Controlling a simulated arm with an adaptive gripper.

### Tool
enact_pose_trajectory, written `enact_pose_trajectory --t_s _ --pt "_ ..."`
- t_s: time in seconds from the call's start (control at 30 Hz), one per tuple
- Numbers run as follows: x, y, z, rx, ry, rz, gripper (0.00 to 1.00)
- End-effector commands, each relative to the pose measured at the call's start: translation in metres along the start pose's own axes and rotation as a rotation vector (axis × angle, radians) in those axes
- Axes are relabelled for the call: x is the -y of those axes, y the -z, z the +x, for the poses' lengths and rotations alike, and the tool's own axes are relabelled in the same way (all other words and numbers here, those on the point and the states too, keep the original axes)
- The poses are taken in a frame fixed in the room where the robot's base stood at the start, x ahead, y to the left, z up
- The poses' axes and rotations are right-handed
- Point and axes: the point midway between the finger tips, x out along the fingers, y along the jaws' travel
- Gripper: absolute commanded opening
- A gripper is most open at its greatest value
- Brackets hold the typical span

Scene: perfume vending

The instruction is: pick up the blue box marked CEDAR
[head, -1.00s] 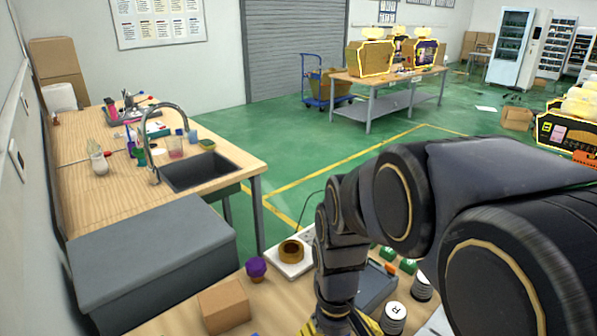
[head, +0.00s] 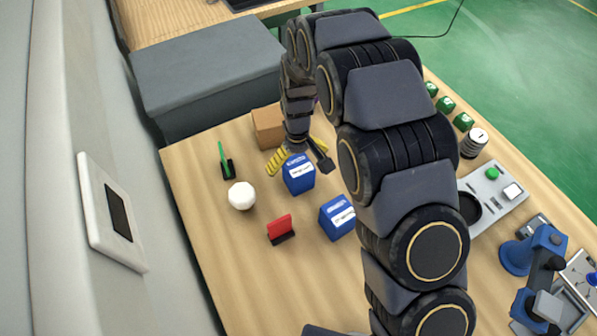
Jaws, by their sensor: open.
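Two blue boxes with white labels stand on the wooden table in the head view. One blue box (head: 298,175) is just below my gripper in the picture; the other blue box (head: 337,218) is nearer, beside my arm. The label print is too small to read, so I cannot tell which is marked CEDAR. My gripper (head: 300,160) is open, with its fingers spread to the left and right above the farther blue box. I cannot tell its height over that box or whether it touches it. My arm hides part of the table to the right.
A white ball (head: 242,196), a red card in a black stand (head: 281,228) and a green item in a black holder (head: 226,163) stand to the left. A brown box (head: 267,128) is behind my gripper. A grey button panel (head: 493,190) lies right. The table's front left is clear.

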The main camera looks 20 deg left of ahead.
Motion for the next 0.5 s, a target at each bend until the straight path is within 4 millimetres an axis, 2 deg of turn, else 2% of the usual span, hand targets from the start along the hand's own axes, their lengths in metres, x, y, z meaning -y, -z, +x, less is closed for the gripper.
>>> enact_pose_trajectory --t_s 0.3,0.5 --pt "-0.002 -0.001 0.043 0.003 0.001 0.001 1.0" --pt "-0.002 0.0 0.045 0.0 0.0 0.001 1.0"
